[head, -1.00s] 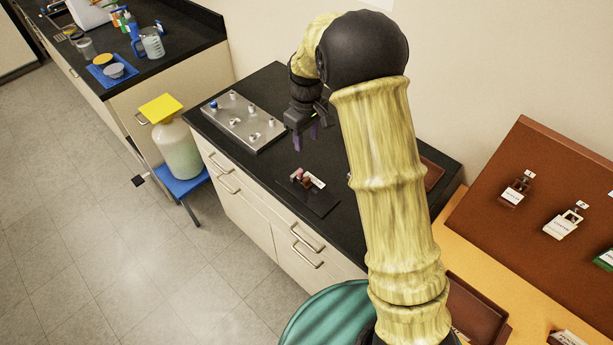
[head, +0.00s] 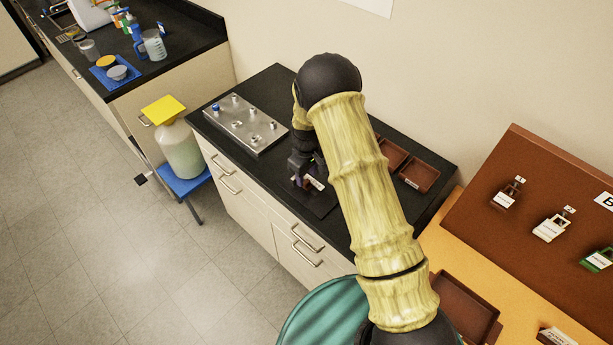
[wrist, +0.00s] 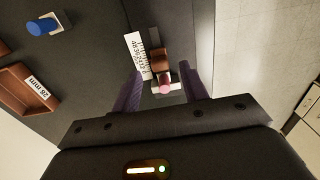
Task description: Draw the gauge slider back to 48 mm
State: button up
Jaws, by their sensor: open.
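The gauge slider, a small brown block with a pink-red knob (wrist: 165,87), shows in the wrist view beside a white printed scale (wrist: 138,56). My gripper (wrist: 166,88) is open, with one purple finger on each side of the slider's knob end. I cannot tell whether either finger touches it. In the head view my gripper (head: 304,172) is low over the dark gauge base (head: 318,203) on the black bench and hides most of the slider. The scale's numbers are too small to read surely.
A metal plate with several pegs (head: 238,124) stands on the bench to the left. Brown trays (head: 418,175) lie to the right; one in the wrist view (wrist: 22,92) is labelled 28 mm. A blue cylindrical piece (wrist: 40,27) also shows there.

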aim_at(309, 181)
jog(key=shift+f+p, duration=0.3)
jog(key=shift+f, duration=1.2)
jog(key=shift+c, duration=0.2)
grip_shut()
jog(key=shift+s+d, duration=0.1)
jog(key=shift+d, duration=0.35)
jog(key=shift+s+d+b, duration=0.55)
jog(key=shift+s+d, duration=0.15)
jog(key=shift+s, duration=0.4)
jog(key=shift+o, duration=0.2)
grip_release()
